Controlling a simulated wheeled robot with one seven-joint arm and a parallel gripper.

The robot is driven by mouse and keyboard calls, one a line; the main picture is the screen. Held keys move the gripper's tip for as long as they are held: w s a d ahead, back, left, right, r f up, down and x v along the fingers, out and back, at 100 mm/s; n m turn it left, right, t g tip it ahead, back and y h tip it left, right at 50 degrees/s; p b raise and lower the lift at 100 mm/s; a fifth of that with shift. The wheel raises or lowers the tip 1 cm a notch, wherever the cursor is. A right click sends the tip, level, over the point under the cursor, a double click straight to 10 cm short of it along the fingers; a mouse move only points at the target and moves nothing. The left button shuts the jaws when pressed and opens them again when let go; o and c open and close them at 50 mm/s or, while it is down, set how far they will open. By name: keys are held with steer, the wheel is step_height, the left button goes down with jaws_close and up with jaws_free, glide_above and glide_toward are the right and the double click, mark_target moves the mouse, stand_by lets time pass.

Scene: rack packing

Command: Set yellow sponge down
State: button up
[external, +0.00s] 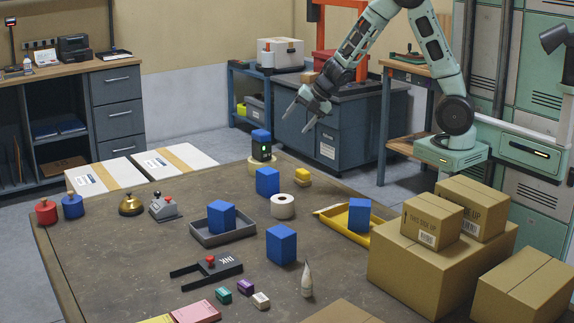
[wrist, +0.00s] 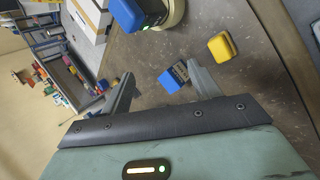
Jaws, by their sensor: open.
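The yellow sponge (external: 303,174) sits near the far right edge of the table (external: 120,240), on a small tan piece or with a tan lower part; I cannot tell which. In the wrist view the yellow sponge (wrist: 222,46) lies beyond my right finger, apart from it. My gripper (external: 297,122) is open and empty, raised above and behind the table's far edge. In the wrist view its two fingers (wrist: 160,70) stand wide apart. A small blue thing with a dark face (wrist: 172,78) shows between them, apparently farther off.
A blue-topped black device (external: 261,150) stands left of the sponge, with a blue block (external: 267,182) in front. A white roll (external: 283,206), a yellow tray (external: 331,219) and a grey tray (external: 236,236) are nearer. Cardboard boxes (external: 433,215) fill the right. The table's left middle is clear.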

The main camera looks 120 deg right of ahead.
steer(key=a+r+n+g+p, duration=0.3)
steer(key=a+n+g+p, duration=0.25)
steer(key=a, duration=0.35)
steer(key=b, duration=0.1)
glide_toward(303, 171)
steer(key=shift+y, duration=0.3)
steer(key=b+x, duration=0.4)
steer(key=x, duration=0.1)
steer(key=shift+b+x, duration=0.85)
steer(key=shift+x, duration=2.25)
steer(key=shift+d, duration=0.15)
steer(key=c, duration=1.1)
steer(key=shift+r, duration=0.15)
steer(key=shift+c, duration=0.2)
step_height(303, 171, up, 9)
steer(key=p, duration=0.5)
steer(key=shift+r, duration=0.45)
steer(key=shift+n, duration=0.25)
